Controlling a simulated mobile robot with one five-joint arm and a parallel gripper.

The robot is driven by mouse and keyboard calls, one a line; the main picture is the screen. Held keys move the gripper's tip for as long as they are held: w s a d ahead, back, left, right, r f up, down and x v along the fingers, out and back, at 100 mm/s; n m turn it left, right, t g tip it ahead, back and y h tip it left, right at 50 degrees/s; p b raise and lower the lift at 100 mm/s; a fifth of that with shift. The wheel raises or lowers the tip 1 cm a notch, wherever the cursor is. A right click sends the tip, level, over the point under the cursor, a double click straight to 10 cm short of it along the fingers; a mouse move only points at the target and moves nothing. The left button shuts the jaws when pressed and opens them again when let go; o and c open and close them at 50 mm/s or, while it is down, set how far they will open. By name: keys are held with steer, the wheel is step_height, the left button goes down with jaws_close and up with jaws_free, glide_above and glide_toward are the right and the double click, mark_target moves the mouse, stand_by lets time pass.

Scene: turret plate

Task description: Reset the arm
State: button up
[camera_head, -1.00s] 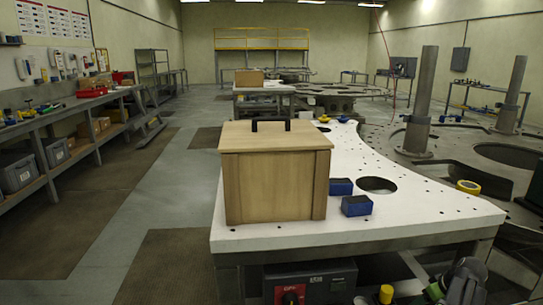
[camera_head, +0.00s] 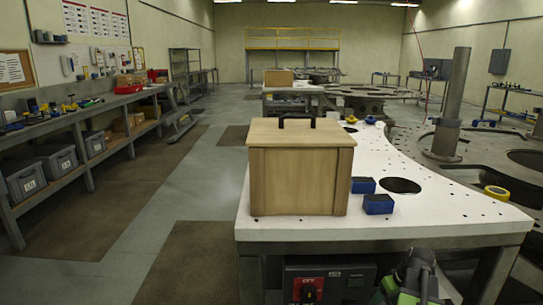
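My arm's green and dark grey end, with my gripper (camera_head: 418,272), shows at the bottom edge, right of centre, in front of the white table. It is cut off by the frame, and I cannot make out whether its fingers are open or shut. Nothing held can be seen in it.
A wooden box (camera_head: 298,170) with a black handle stands on the white table (camera_head: 450,212). Two blue blocks (camera_head: 378,204), a round hole and a yellow tape roll (camera_head: 497,193) are to its right. A workbench (camera_head: 85,115) lines the left wall; the floor aisle (camera_head: 175,210) is clear.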

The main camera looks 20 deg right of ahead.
steer(key=w+a+f+n+g, duration=0.1)
steer(key=w+a+g, duration=0.15)
steer(key=a, duration=1.75)
steer(key=w+a+g, duration=0.1)
steer(key=w+a, duration=0.3)
steer(key=a, duration=1.6)
step_height(320, 180, up, 18)
steer(key=a+p, duration=0.1)
steer(key=p, duration=1.6)
steer(key=shift+a+f+h+p, duration=0.15)
steer(key=shift+a+h+p, duration=0.05)
steer(key=shift+h+p, duration=0.2)
